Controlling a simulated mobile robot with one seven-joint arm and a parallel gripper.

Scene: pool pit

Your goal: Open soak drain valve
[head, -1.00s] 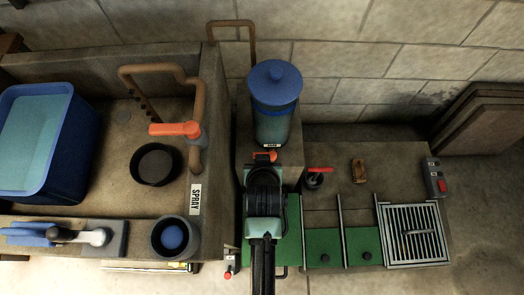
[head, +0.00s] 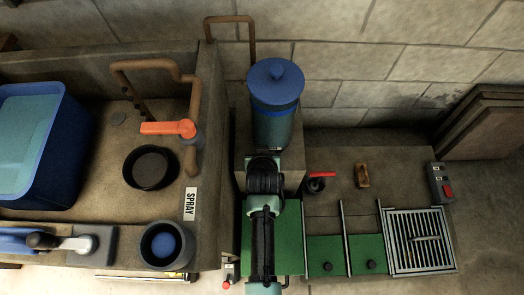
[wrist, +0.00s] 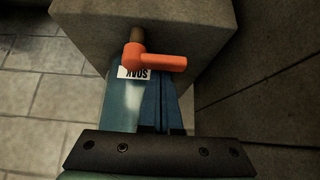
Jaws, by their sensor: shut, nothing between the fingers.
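The soak drain valve has an orange lever (wrist: 158,58) on a short brown pipe, seen in the wrist view. The lever points right there, crosswise to the pipe. An upside-down white SOAK label (wrist: 133,73) sits beside it on the teal soak tank (wrist: 118,105). My gripper (wrist: 162,80) has blue fingers, shut and empty. Their tips are close to the lever; I cannot tell if they touch it. In the head view the tank (head: 275,125) with its blue lid stands on a concrete block, and my arm hides the valve and fingers.
The concrete block (wrist: 205,22) is right by the valve. A red-handled valve (head: 319,176) stands to the right, with green panels and a grate (head: 418,240) beyond. An orange spray valve (head: 170,128) and a blue basin (head: 30,140) are at left.

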